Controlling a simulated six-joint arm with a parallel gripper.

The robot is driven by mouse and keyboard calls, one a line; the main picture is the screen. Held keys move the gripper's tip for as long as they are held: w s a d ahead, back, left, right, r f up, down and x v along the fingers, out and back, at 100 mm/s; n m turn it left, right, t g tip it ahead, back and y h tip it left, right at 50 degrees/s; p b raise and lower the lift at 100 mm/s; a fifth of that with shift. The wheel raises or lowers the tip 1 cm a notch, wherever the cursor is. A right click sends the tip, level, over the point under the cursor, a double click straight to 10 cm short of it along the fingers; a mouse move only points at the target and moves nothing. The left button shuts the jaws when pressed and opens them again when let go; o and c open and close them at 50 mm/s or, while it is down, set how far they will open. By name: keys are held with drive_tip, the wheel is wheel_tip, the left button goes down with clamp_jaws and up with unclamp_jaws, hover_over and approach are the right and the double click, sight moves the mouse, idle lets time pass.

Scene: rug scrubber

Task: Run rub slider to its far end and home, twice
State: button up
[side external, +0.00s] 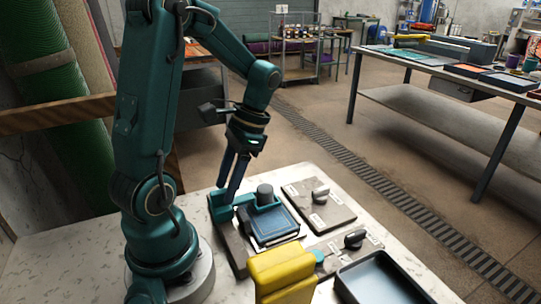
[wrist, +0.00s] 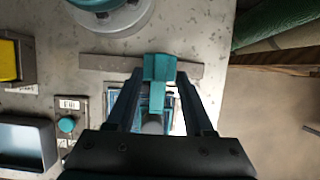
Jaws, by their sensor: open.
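The rub slider is a teal block (side external: 221,208) on a long grey rail (side external: 236,252), near the rail's end closer to the back. A teal arm joins it to a grey cylinder (side external: 265,194) over a blue pad in a tray (side external: 275,229). In the wrist view the teal block (wrist: 158,67) shows between my fingers, with the rail (wrist: 100,62) running across behind it. My gripper (side external: 230,192) points down at the block, open, with one finger on each side; it also shows in the wrist view (wrist: 160,78). Whether a finger touches the block cannot be told.
Two plates with dark knobs (side external: 320,192) (side external: 354,238) lie right of the pad. A teal button (side external: 319,257), a yellow block (side external: 283,270) and a dark-rimmed tray (side external: 385,278) stand toward the front. The white speckled tabletop (side external: 290,174) is bare at the back.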

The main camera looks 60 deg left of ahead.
drive_tip(key=shift+x, duration=0.85)
clamp_jaws()
idle(0.8)
